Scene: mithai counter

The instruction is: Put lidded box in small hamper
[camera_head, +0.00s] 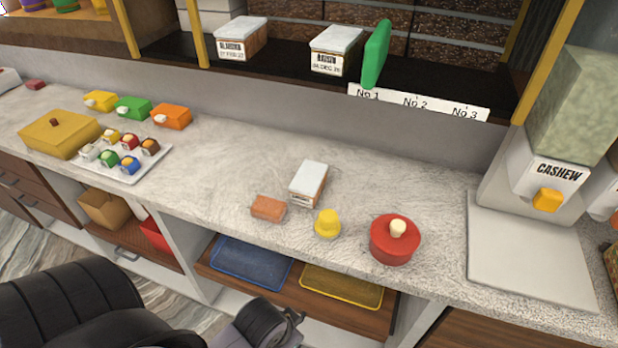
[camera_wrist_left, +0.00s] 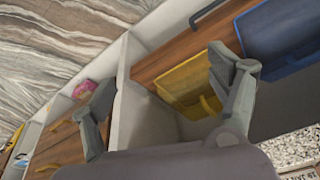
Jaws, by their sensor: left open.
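Several boxes could be the lidded box. A yellow box with a small knob on its lid (camera_head: 58,134) sits at the left of the counter, and a brown box with a white top (camera_head: 309,180) sits mid-counter. I cannot tell for sure which container is the small hamper; an open tan box (camera_head: 103,208) stands on a shelf under the counter. My left gripper (camera_head: 290,322) is low in front of the counter, below its top and apart from these boxes. In the left wrist view it is open and empty (camera_wrist_left: 165,112). My right gripper is not in view.
A blue tray (camera_head: 250,265) and a yellow tray (camera_head: 342,290) lie on the shelf below. A red lidded pot (camera_head: 394,246), a yellow piece (camera_head: 327,226) and a brown block (camera_head: 268,208) stand on the counter. A tray of sweets (camera_head: 140,172) is at left.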

